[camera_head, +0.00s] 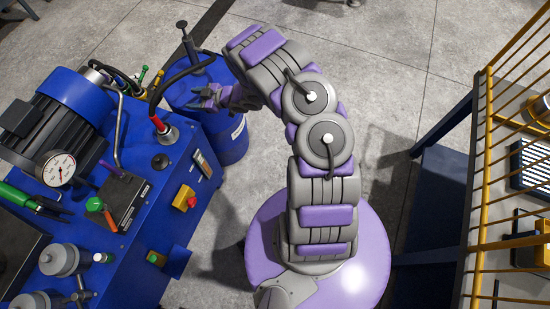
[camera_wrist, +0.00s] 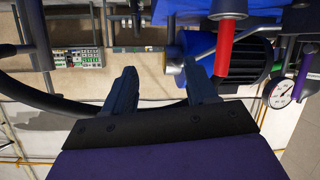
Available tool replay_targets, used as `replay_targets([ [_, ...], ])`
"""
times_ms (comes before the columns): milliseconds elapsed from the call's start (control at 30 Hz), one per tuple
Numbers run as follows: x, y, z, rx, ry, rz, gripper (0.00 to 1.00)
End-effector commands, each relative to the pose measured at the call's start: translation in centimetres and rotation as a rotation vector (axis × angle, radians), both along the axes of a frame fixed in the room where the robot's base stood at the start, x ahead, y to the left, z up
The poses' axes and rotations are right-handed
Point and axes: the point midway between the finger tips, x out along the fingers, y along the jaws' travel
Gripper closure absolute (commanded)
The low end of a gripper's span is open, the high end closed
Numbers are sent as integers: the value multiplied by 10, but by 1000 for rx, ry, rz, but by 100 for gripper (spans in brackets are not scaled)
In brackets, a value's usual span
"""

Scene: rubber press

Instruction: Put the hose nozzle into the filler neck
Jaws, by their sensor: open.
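The hose nozzle (camera_head: 158,124) is a red sleeve on the end of a black hose. In the head view it stands nearly upright at the grey metal filler neck (camera_head: 168,137) on top of the blue power unit, and its lower end appears to be inside the neck. In the upside-down wrist view, the red nozzle (camera_wrist: 224,48) meets a grey collar. How deep it sits is hidden. My gripper (camera_head: 197,98) is open and empty, to the right of and apart from the nozzle. Its two fingers (camera_wrist: 160,84) show nothing between them in the wrist view.
A blue drum (camera_head: 228,141) with a hand pump (camera_head: 186,38) stands beside my gripper; the black hose (camera_head: 180,72) arcs from it to the nozzle. The motor (camera_head: 55,115) and pressure gauge (camera_head: 59,170) are at left. A yellow railing (camera_head: 487,150) stands at right. Open floor lies at the top.

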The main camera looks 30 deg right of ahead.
Motion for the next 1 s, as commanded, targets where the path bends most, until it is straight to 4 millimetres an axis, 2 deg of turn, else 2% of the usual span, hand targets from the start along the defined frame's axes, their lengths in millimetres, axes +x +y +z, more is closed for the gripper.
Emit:
replay_targets([
  [100, 17, -45, 24, -172, 46, -111, 43],
  [200, 23, -81, 48, -292, 90, -214, 43],
  [333, 18, -125, 84, -414, 158, -357, 43],
  [467, 2, -159, 127, -500, 229, -502, 43],
  [567, -19, -178, 158, -545, 292, -608, 43],
  [700, -61, -194, 197, -571, 399, -745, 43],
  [867, -119, -195, 235, -561, 534, -871, 43],
  [1000, -179, -181, 258, -527, 672, -944, 43],
])
